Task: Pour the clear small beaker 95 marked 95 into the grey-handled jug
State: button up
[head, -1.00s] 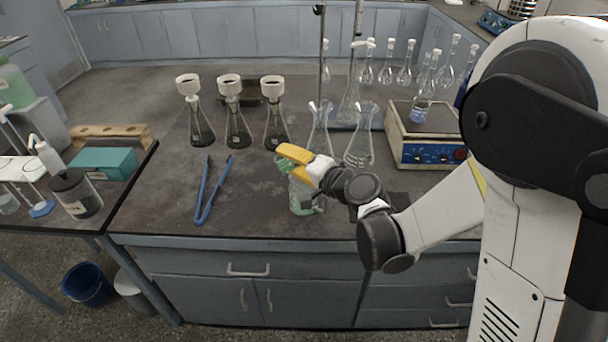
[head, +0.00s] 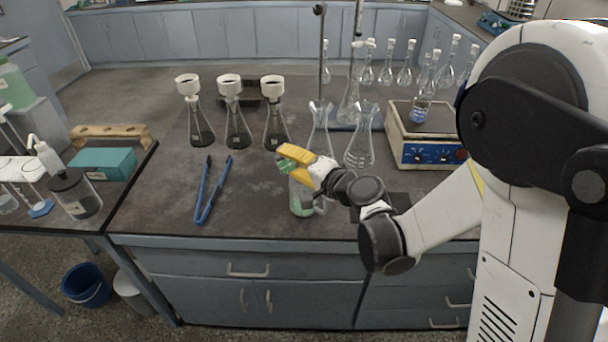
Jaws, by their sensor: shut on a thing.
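My gripper (head: 294,166), with yellow fingers, is shut on the small clear beaker (head: 286,167), which shows green between the fingers. Its mark cannot be read, and the fingers hide much of it. The beaker is above the mouth of the grey-handled jug (head: 301,200) and looks tilted, though its exact angle is hard to tell. The jug stands upright near the front edge of the bench with pale green liquid low inside. My gripper partly covers its upper part. Whether liquid is flowing cannot be made out.
Two empty clear flasks (head: 360,140) stand just behind the jug. Several flasks with white funnels (head: 231,115) stand at the back left. Blue tongs (head: 210,192) lie to the left. The bench between tongs and jug is clear.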

jog(key=shift+r+m+y+b, duration=0.3)
jog(key=shift+m+b, duration=0.2)
jog(key=shift+m, duration=0.2)
dwell(1.7)
jog(key=shift+d+r+m+y+b, duration=0.1)
jog(key=shift+r+m+y+b, duration=0.25)
jog(key=shift+m+b, duration=0.3)
dwell(1.5)
